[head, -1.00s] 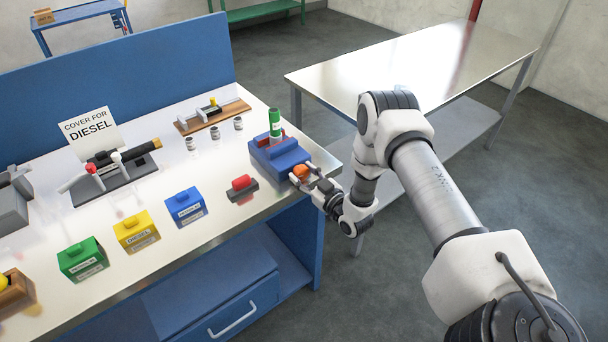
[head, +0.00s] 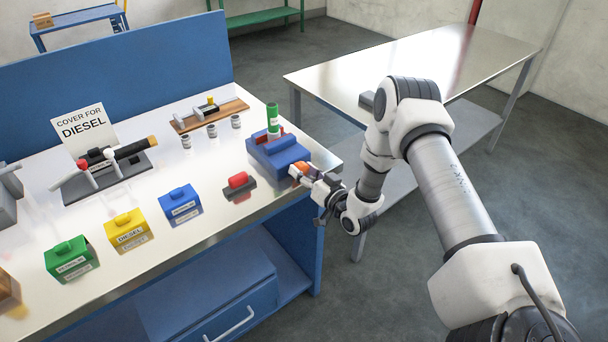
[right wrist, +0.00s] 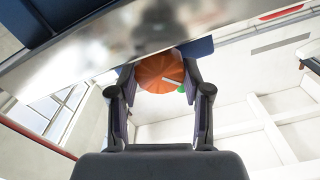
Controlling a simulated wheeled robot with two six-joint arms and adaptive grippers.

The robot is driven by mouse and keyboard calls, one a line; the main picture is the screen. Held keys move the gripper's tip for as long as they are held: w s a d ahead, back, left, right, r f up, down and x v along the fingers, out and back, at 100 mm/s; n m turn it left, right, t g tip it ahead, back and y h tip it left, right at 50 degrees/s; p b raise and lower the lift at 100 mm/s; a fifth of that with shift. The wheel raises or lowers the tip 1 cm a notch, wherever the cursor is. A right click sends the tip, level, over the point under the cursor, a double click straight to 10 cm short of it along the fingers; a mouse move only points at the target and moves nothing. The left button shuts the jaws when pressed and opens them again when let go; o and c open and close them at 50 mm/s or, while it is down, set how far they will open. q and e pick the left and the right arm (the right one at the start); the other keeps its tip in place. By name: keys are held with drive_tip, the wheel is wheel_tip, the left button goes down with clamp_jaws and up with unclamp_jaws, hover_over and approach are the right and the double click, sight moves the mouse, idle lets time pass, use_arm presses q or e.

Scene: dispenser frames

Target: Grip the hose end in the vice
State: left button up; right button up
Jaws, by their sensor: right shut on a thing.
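The blue vice (head: 278,158) sits at the right end of the bench, near its front edge. The green hose end (head: 273,118) stands upright in it, with a little red beside its base. The vice's orange knob (head: 297,169) faces the front right. My right gripper (head: 305,178) is shut on this knob. In the right wrist view the orange knob (right wrist: 158,70) with a white mark lies between the fingers of my right gripper (right wrist: 160,88). A small green patch shows by the knob. How tightly the jaws close on the hose cannot be told. My left gripper is not in view.
A red-topped block (head: 239,184) lies left of the vice. Blue (head: 180,204), yellow (head: 126,231) and green (head: 70,260) boxes line the front. A diesel sign (head: 84,126) stands behind a black-handled fixture (head: 112,165).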

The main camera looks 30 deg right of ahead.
idle(0.4)
drive_tip(key=o, duration=1.2)
drive_tip(key=shift+c, duration=0.2)
drive_tip(key=s, duration=1.2)
drive_tip(key=shift+d, duration=0.45)
